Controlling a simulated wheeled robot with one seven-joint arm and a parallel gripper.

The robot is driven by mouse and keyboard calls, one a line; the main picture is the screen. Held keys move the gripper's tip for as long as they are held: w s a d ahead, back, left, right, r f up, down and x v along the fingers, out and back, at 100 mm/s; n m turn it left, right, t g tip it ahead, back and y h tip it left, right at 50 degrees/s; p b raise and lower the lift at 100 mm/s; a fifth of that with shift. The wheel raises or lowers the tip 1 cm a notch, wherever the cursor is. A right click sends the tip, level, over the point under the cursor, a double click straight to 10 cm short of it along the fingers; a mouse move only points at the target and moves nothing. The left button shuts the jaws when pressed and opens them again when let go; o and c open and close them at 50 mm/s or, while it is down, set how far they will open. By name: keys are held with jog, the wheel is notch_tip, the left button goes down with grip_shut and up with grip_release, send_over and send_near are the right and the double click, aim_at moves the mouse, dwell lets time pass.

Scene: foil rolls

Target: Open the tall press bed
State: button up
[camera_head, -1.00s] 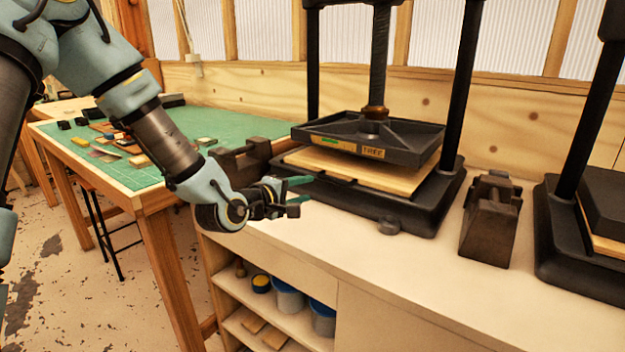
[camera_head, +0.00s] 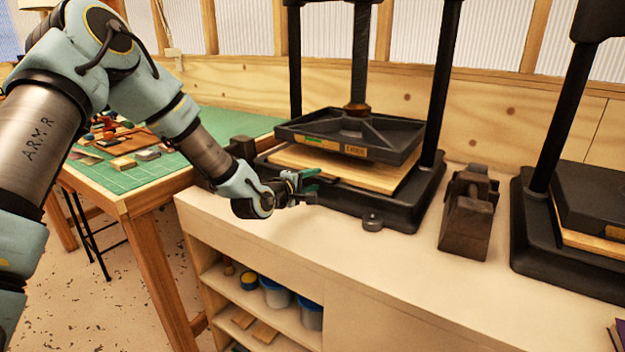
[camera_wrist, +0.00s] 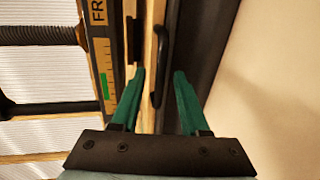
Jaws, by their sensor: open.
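The press with tall black posts and a screw (camera_head: 360,60) stands on the bench, its black platen (camera_head: 345,135) raised above a pale wooden bed (camera_head: 375,176). The platen's front label has a green mark and reads like "FREE". In the wrist view, the bed's wooden edge (camera_wrist: 151,30) carries a dark bar handle (camera_wrist: 162,62). My gripper (camera_head: 312,186) is open at the press's front left corner. In the wrist view its green fingers (camera_wrist: 159,76) are on either side of the handle's line; whether they reach around it I cannot tell.
A second press (camera_head: 580,235) stands at the right, with a dark metal block (camera_head: 468,212) between the two. A small round knob (camera_head: 372,222) sits at the first base's front. The bench front (camera_head: 340,250) is clear. A green-topped table (camera_head: 130,178) with small items is at left.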

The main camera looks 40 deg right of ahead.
jog(key=shift+c, duration=0.4)
grip_shut()
dwell(0.9)
